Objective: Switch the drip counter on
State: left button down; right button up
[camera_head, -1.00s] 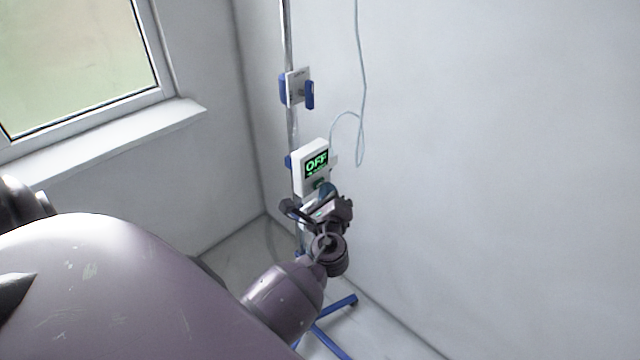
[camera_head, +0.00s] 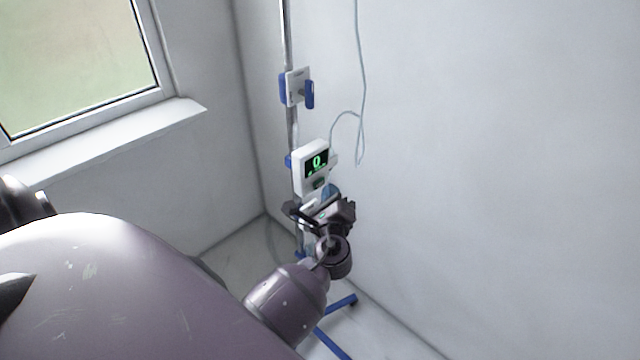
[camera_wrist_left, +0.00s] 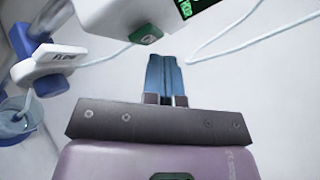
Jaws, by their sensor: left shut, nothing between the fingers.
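The drip counter (camera_head: 311,168) is a white box clamped to the pole, and its dark screen shows a green 0 in the head view. Its white casing (camera_wrist_left: 112,18) also shows at the top of the left wrist view. A green button (camera_wrist_left: 146,34) is on its lower part. My left gripper (camera_head: 325,194) is just below the counter in the head view. In the left wrist view its blue fingers (camera_wrist_left: 165,75) are shut together and empty, below and right of the button and apart from it. My right gripper is not in view.
A metal pole (camera_head: 287,45) carries a white-and-blue clamp unit (camera_head: 298,88) above the counter. A thin tube (camera_head: 361,90) hangs to the right. A part marked FLOW (camera_wrist_left: 62,58) is at left in the wrist view. Blue stand legs (camera_head: 335,304) are on the floor.

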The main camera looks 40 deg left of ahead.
pick_arm(q)
jog(key=shift+d, duration=0.2)
jog(key=shift+s+d+b, duration=0.15)
jog(key=shift+d, duration=1.1)
jog(key=shift+s+d+b, duration=0.1)
jog(key=shift+d+b, duration=0.05)
jog(key=shift+d, duration=1.1)
